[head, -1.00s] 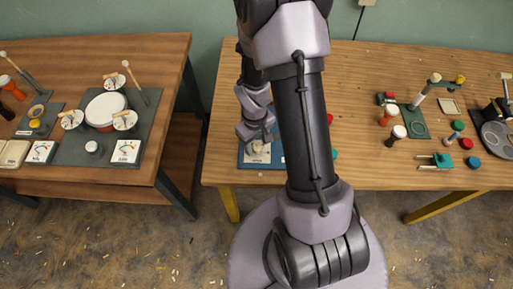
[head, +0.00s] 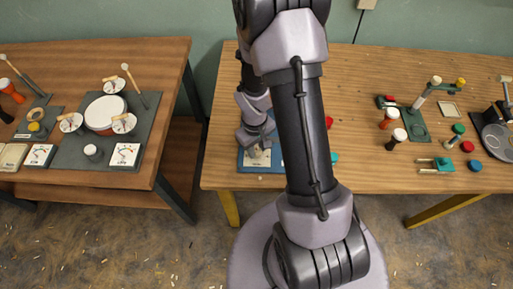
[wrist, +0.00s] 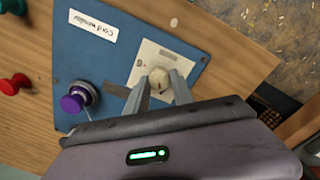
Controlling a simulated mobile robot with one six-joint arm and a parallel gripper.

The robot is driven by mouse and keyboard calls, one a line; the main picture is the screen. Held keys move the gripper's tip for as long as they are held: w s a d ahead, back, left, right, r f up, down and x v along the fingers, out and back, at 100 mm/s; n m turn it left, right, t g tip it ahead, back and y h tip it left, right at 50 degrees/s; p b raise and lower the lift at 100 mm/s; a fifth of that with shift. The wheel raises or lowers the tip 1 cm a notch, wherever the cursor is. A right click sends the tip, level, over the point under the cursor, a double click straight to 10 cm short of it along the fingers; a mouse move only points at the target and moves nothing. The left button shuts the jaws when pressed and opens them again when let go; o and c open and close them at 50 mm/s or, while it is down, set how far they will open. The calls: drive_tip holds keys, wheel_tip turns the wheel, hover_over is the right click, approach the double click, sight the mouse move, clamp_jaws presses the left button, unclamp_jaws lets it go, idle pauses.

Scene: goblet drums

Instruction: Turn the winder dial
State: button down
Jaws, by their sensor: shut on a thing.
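The cord winder is a blue board (wrist: 72,62) with a white "Cord winder" label; in the head view its blue edge (head: 245,168) shows at the front left of the right-hand table. A cream dial (wrist: 160,77) sits on a white plate (wrist: 143,60) on the board. My gripper (wrist: 161,84) is shut on the dial, one finger on each side. In the head view my gripper (head: 256,148) is low over the board and the dial is mostly hidden. A purple knob (wrist: 73,102) on a metal post stands on the board beside the dial.
A red peg (wrist: 14,84) and a green peg (wrist: 12,6) stand on the table off the board. The table's front edge is close to the board. Drums and small parts lie at the right of this table. A second table (head: 100,190) stands at left.

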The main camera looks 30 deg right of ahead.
drive_tip(key=m+b, duration=0.2)
drive_tip(key=shift+f+m, duration=0.15)
drive_tip(key=shift+m, duration=0.25)
drive_tip(key=m+b, duration=0.2)
drive_tip(key=m, duration=0.1)
drive_tip(key=shift+m, duration=0.3)
drive_tip(key=shift+d+m+b, duration=0.1)
drive_tip(key=shift+m+b, duration=1.3)
drive_tip(key=shift+m, duration=1.2)
drive_tip(key=shift+r, duration=0.2)
drive_tip(key=c, duration=1.1)
unclamp_jaws()
